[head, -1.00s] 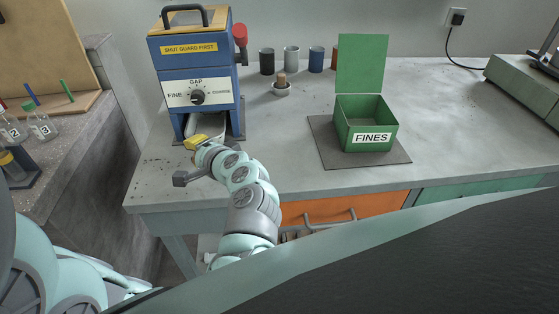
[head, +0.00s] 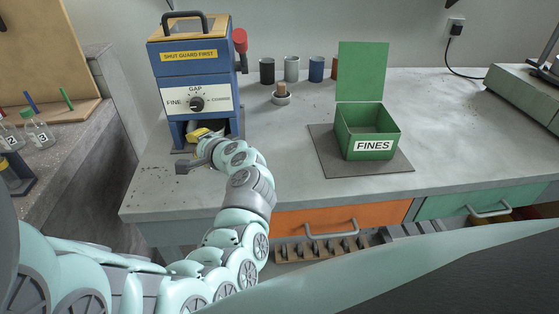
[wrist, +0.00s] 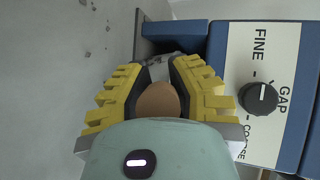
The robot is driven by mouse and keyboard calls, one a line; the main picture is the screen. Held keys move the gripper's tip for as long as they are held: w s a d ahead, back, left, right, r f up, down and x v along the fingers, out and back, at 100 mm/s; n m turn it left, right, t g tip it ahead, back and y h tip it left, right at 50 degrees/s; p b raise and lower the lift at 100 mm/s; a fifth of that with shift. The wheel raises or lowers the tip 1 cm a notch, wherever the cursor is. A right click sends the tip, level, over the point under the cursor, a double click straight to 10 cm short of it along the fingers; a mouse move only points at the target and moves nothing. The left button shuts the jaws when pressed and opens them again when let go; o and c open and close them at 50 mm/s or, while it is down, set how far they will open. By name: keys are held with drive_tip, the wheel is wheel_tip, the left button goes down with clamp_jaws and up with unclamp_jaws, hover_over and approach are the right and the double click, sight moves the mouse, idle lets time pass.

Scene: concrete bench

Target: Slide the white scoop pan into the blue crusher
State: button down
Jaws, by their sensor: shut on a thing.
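The blue crusher (head: 193,76) stands at the back left of the bench, with an opening low in its front. My gripper (head: 201,134) is at that opening. In the wrist view my gripper (wrist: 172,65) has its yellow fingers closed around a brown rounded handle (wrist: 158,101). A small pale part of the white scoop pan (wrist: 158,72) shows between the fingers, beyond the handle. The rest of the pan is hidden by the fingers and the crusher, so I cannot tell how deep it sits. The crusher also fills the right of the wrist view (wrist: 226,55).
An open green FINES box (head: 370,133) stands on a dark mat (head: 330,160) to the right. The bench between crusher and box is clear.

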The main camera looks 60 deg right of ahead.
drive_tip(key=shift+w+d, duration=0.15)
drive_tip(key=c, duration=0.9)
unclamp_jaws()
drive_tip(key=shift+o, duration=0.2)
drive_tip(key=shift+s+r, duration=0.15)
drive_tip(key=shift+s, duration=0.4)
drive_tip(key=v, duration=1.1)
